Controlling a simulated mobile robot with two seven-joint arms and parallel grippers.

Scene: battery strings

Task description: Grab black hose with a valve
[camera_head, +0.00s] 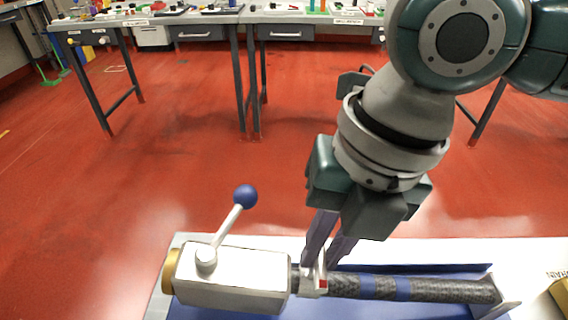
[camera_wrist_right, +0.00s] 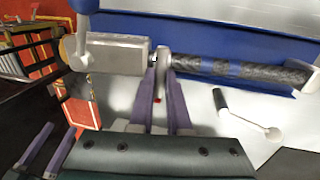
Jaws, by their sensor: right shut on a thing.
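The valve (camera_head: 232,274) is a silver block with a brass end and a lever topped by a blue ball (camera_head: 246,196). The black braided hose (camera_head: 430,289) with blue bands runs right from it; both lie along a blue tray (camera_head: 400,312). In the right wrist view the valve (camera_wrist_right: 115,54) is at left and the hose (camera_wrist_right: 270,74) at right. My right gripper (camera_head: 316,276) points down, shut on the light collar at the hose's valve end. In the wrist view its purple fingers (camera_wrist_right: 163,74) straddle this collar. My left gripper (camera_wrist_right: 48,150) shows at lower left, its fingers apart and empty.
The tray rests on a pale tabletop (camera_head: 470,250). A loose lever-like part (camera_wrist_right: 245,116) lies beside it in the wrist view. Workbenches (camera_head: 290,18) with small items stand at the back. Red floor (camera_head: 190,150) lies open between.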

